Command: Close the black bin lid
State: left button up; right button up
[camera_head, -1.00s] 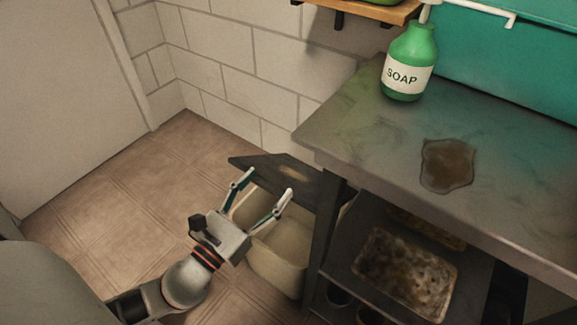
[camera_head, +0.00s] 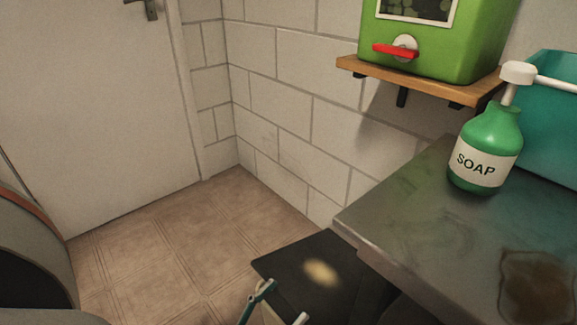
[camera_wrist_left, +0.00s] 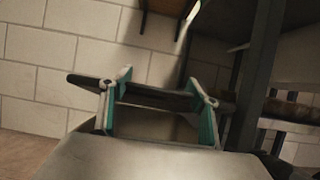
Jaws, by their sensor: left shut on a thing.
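The black bin lid (camera_head: 330,268) shows at the bottom of the head view, beside the counter's left end. It is a dark flat panel with a pale worn spot, and it looks raised and tilted. My left gripper (camera_head: 284,302) is at the lid's near edge, with only its fingertips in frame. In the left wrist view, my gripper's two teal fingers (camera_wrist_left: 158,110) stand apart, with the dark lid (camera_wrist_left: 155,94) running across between and behind them. The gripper is shut on the lid, though the exact contact is hard to see. The bin body is mostly out of the head view.
A metal counter (camera_head: 425,225) stands at the right with a green soap bottle (camera_head: 487,150) and a brown stain (camera_head: 538,288). A wooden shelf (camera_head: 420,82) carries a green dispenser (camera_head: 430,35). A white block wall (camera_head: 290,110) is behind.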

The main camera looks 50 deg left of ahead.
pick_arm(q)
notch_tip(320, 180, down, 7)
jog(key=s+a+t, duration=0.1)
jog(key=t, duration=0.1)
jog(key=shift+s+t, duration=0.3)
jog(key=shift+s, duration=0.1)
jog(key=shift+s+d+f+h, duration=0.15)
jog(key=shift+s+f+h, duration=0.15)
jog(key=shift+f, duration=0.35)
jog(key=o, duration=1.6)
jog(key=shift+s, duration=0.1)
jog(key=shift+d, duration=0.2)
